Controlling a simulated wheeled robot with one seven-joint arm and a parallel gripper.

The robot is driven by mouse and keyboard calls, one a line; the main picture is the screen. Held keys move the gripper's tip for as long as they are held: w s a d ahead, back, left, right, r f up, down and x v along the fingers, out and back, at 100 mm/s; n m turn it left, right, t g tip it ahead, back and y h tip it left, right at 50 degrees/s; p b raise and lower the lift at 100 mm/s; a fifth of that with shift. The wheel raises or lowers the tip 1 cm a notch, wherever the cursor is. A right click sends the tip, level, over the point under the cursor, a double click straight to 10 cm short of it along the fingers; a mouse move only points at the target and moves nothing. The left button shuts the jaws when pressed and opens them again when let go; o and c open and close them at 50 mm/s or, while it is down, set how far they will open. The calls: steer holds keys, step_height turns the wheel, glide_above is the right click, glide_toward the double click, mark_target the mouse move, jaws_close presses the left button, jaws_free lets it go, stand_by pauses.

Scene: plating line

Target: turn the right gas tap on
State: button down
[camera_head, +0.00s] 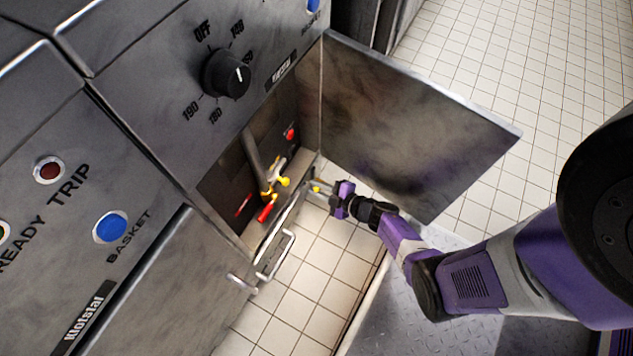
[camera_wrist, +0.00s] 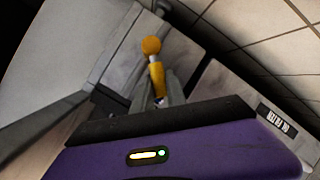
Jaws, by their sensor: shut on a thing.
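A yellow tap lever with a round ball end (camera_wrist: 151,46) stands between my gripper's fingers in the wrist view. In the head view a small yellow spot (camera_head: 316,189) shows at my gripper's tips. My gripper (camera_head: 319,187) is at the right side of the open cabinet and is shut on this lever; its fingers (camera_wrist: 160,92) sit around the lever's shaft. Another yellow-knobbed part (camera_head: 284,182) and a red handle (camera_head: 266,212) show by the pipe inside the cabinet, left of my gripper. The tap's body is hidden.
The cabinet door (camera_head: 420,125) stands open behind and right of my gripper. Bar handles (camera_head: 276,256) stick out below the opening. A black dial (camera_head: 226,74) is on the panel above. A red knob (camera_head: 291,134) shows deeper inside. Tiled floor (camera_head: 300,285) lies clear below.

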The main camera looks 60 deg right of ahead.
steer(key=shift+s+d, duration=0.1)
steer(key=c, duration=1.6)
jaws_free()
steer(key=shift+p+v, duration=1.5)
steer(key=shift+v, duration=2.35)
